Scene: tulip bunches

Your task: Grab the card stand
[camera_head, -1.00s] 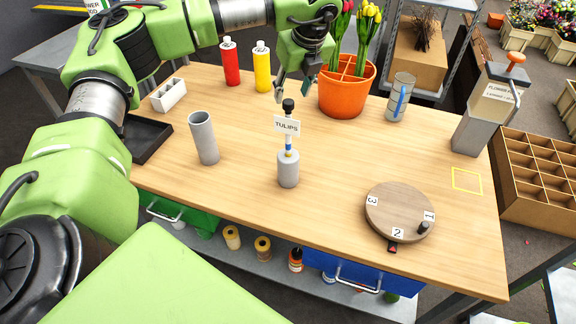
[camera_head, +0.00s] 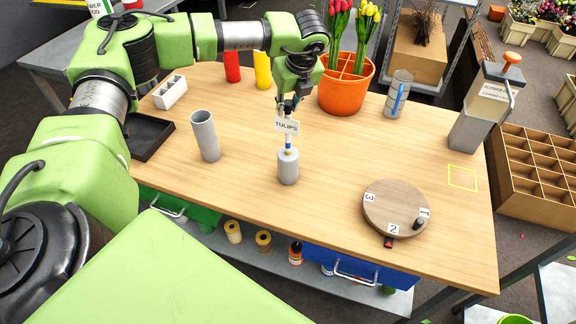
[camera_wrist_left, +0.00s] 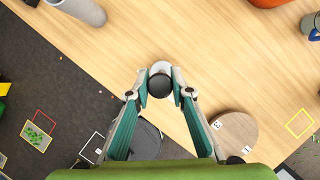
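The card stand (camera_head: 288,168) is a grey cylinder on the table with a thin stem, a white card reading TULIPS and a black knob on top. It stands upright. In the left wrist view its black knob (camera_wrist_left: 160,86) sits between my left fingertips, with the card stand's base below mostly hidden. My left gripper (camera_head: 288,104) is directly above the card, its fingers closed in against both sides of the knob. It also shows in the left wrist view (camera_wrist_left: 160,84). My right gripper is not in view.
A grey tube (camera_head: 205,136) stands left of the stand. An orange pot (camera_head: 343,95) of tulips is behind right, a round wooden turntable (camera_head: 392,205) front right. A white holder (camera_head: 170,92) and black tray (camera_head: 150,138) are at left. The table around the stand's base is clear.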

